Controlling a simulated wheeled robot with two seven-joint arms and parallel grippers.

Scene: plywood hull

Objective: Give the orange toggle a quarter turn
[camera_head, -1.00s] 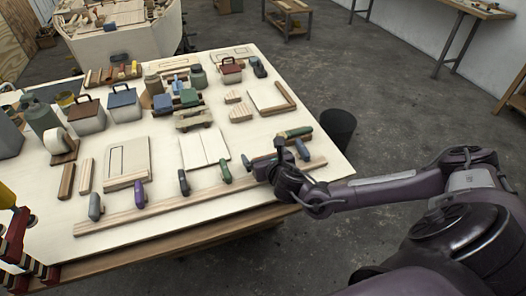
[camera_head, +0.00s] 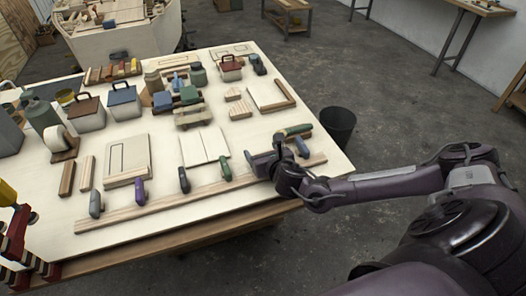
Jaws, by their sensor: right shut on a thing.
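A long wooden strip (camera_head: 205,194) lies along the near edge of the plywood bench and carries a row of toggles. I see a grey toggle (camera_head: 96,204), a purple toggle (camera_head: 140,194), a dark blue toggle (camera_head: 184,180), a green toggle (camera_head: 225,167) and a slate-blue toggle (camera_head: 302,148). No orange shows; the place between the green and slate-blue toggles is covered by my right gripper (camera_head: 268,163). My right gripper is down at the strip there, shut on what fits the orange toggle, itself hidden. My left gripper is not in view.
A green-handled tool (camera_head: 294,131) lies just behind my right gripper. Flat boards, toolboxes and jars fill the bench behind the strip. Red and black clamps (camera_head: 22,240) stand at the near left. A black bin (camera_head: 338,124) stands on the floor beyond the right edge.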

